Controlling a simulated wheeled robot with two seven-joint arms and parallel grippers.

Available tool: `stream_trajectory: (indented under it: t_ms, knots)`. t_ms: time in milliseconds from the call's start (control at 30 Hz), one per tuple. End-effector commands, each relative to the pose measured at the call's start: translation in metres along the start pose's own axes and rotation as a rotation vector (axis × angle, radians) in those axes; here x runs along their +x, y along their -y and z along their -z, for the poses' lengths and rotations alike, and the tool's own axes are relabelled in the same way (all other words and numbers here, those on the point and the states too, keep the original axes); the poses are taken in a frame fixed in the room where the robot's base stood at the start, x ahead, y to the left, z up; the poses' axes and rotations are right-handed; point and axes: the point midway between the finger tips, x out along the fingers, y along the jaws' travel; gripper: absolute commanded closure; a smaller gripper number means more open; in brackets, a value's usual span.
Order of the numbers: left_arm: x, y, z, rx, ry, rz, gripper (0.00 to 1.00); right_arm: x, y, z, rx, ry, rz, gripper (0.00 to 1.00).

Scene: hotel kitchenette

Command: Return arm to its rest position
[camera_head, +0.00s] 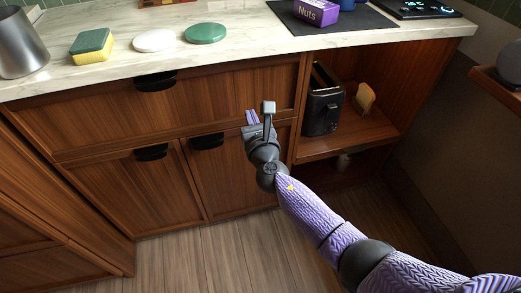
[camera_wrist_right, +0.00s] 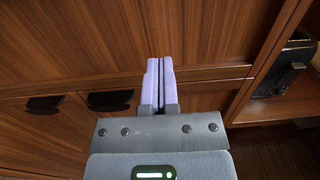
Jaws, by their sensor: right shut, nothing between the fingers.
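My right arm (camera_head: 325,222), with a purple patterned sleeve, reaches in from the lower right in the head view. Its gripper (camera_head: 252,117) is in front of the wooden cabinet, below the counter edge and left of the open shelf. In the right wrist view the purple fingers (camera_wrist_right: 158,84) are together with nothing between them. They point at the cabinet front and appear apart from it. My left gripper is not in view.
The marble counter (camera_head: 240,54) carries a sponge (camera_head: 91,45), a white disc (camera_head: 154,40), a green disc (camera_head: 206,33), a metal vessel (camera_head: 20,45) and a Nuts box (camera_head: 316,12). A black toaster (camera_head: 323,105) stands on the open shelf. Dark handles (camera_head: 155,81) stick out from the cabinet. The floor (camera_head: 215,255) is clear.

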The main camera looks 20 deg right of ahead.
Motion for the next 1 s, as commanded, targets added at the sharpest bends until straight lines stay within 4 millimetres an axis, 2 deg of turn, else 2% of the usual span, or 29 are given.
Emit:
stream_trajectory:
  t_ms: [100, 400, 500, 667, 767, 833, 867, 900, 967, 1000]
  knots:
    - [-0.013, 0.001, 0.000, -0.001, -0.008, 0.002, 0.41, -0.021, 0.000, -0.005, -0.001, 0.000, -0.001, 1.00]
    - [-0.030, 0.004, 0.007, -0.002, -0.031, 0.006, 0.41, -0.075, 0.000, -0.003, -0.001, -0.001, -0.002, 1.00]
    - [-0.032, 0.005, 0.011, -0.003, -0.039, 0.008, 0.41, -0.084, -0.001, -0.001, 0.000, -0.001, -0.002, 1.00]
    - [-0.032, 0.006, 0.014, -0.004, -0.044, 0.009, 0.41, -0.087, 0.000, 0.002, 0.010, -0.010, 0.001, 1.00]
    - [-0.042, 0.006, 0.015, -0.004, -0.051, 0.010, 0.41, -0.100, 0.012, 0.034, 0.160, -0.140, 0.040, 1.00]
    - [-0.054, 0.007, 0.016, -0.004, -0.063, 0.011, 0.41, -0.128, 0.030, 0.081, 0.401, -0.320, 0.134, 1.00]
    - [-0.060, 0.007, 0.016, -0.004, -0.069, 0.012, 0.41, -0.146, 0.038, 0.104, 0.528, -0.405, 0.200, 1.00]
    - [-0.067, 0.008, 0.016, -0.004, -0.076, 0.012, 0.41, -0.175, 0.050, 0.134, 0.704, -0.510, 0.308, 1.00]
    - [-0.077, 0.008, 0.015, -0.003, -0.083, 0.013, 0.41, -0.226, 0.064, 0.173, 0.959, -0.632, 0.504, 1.00]
    - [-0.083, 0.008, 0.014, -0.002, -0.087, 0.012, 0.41, -0.263, 0.072, 0.195, 1.122, -0.689, 0.656, 1.00]
